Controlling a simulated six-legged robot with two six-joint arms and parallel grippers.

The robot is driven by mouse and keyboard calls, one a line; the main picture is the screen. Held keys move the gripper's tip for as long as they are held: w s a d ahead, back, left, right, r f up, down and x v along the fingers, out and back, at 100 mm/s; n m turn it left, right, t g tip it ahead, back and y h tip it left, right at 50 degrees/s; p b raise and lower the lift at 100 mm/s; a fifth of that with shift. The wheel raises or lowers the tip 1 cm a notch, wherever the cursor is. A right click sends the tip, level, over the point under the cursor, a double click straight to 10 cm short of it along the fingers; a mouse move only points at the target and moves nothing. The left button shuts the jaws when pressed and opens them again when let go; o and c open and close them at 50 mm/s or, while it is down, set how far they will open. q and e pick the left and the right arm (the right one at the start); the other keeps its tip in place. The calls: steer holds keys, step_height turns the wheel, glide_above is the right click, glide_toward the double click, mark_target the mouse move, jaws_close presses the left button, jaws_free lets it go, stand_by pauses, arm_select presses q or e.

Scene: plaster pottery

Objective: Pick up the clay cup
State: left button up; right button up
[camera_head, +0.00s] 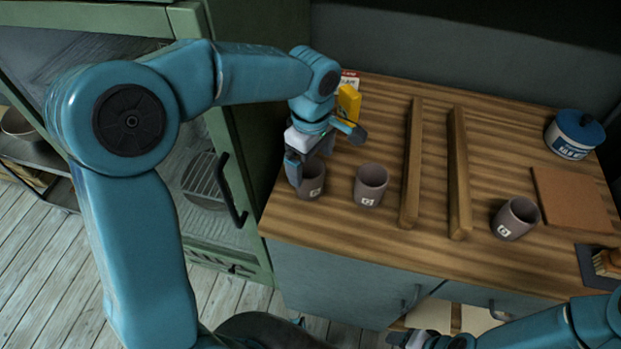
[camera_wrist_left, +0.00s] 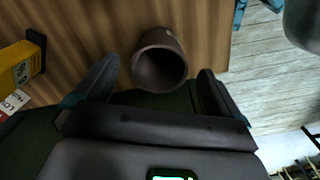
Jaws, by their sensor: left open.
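Three brown clay cups with small pale labels stand on the wooden counter. The left cup (camera_head: 311,183) is just below my left gripper (camera_head: 325,155), which partly hides it. A second cup (camera_head: 370,186) stands to its right, and a third cup (camera_head: 516,219) stands farther right, past the wooden bars. In the left wrist view a cup (camera_wrist_left: 160,62) shows its open mouth, ahead of and between the spread fingers of my left gripper (camera_wrist_left: 155,85). The gripper is open and holds nothing. My right gripper (camera_head: 432,340) is partly cut off at the bottom edge.
Two raised wooden bars (camera_head: 458,172) cross the counter (camera_head: 390,232). A yellow box (camera_head: 348,104) stands behind my left gripper. A blue-lidded jar (camera_head: 574,136), a brown board (camera_head: 572,198) and a brush (camera_head: 607,262) are at the right. A green cabinet (camera_head: 243,150) adjoins the counter's left side.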

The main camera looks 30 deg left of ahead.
mark_target(309, 177)
arm_select(q)
steer(key=f, duration=0.6)
steer(key=shift+a+f+p, duration=0.2)
steer(key=shift+f+p, duration=0.05)
steer(key=shift+p, duration=0.1)
steer(key=c, duration=1.2)
steer(key=shift+r, duration=0.15)
